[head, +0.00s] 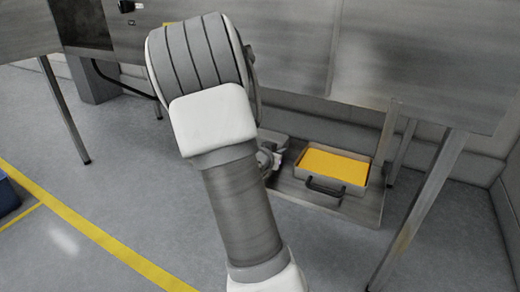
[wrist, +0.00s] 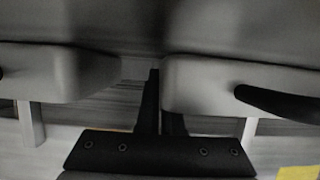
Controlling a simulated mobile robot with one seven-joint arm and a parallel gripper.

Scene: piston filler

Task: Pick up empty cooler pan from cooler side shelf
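In the head view a shallow metal pan (head: 307,176) with a dark front handle sits on a low shelf (head: 362,211); it shows yellow-orange inside. I see no pan there that is plainly empty. My arm covers the middle of the head view and hides most of my gripper. In the wrist view the two black fingers of my gripper (wrist: 160,118) stand close together, with nothing visible between them. A grey rounded body (wrist: 60,75) is left of them. A second one (wrist: 205,85), with a black bar, hides part of the right finger.
A large metal cabinet (head: 420,55) on slanted legs overhangs the shelf, and its front right leg (head: 415,212) stands beside it. A yellow floor line (head: 85,225) crosses at left, near a blue object (head: 8,195).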

